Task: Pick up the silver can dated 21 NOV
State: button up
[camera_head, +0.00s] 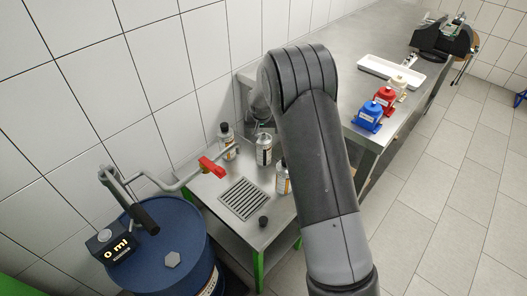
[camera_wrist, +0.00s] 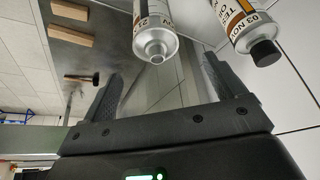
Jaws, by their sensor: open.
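In the wrist view a silver can (camera_wrist: 155,30) with an open, uncapped neck points toward me. Its label is cut off by the top edge; a digit 2 shows, but I cannot read the full date. A second silver can (camera_wrist: 245,25) at the right has a black cap and reads 03 NOV. My gripper (camera_wrist: 163,68) is open and empty, its fingers either side of the uncapped can's neck but apart from it. In the head view my arm mostly hides the gripper above the bench. Three cans stand there: left (camera_head: 227,141), middle (camera_head: 264,149) and right (camera_head: 282,179), the last partly behind my arm.
A loose black cap (camera_head: 263,221) and a drain grate (camera_head: 245,199) lie on the low bench. Blue (camera_head: 368,116), red (camera_head: 384,98) and white (camera_head: 399,87) pumps stand on the higher table.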

aim_at(264, 140)
jog(key=x, duration=1)
jog(key=shift+s+d+f, duration=0.1)
jog(key=shift+d+f, duration=0.05)
jog(key=shift+d, duration=0.15)
jog(key=c, duration=1.3)
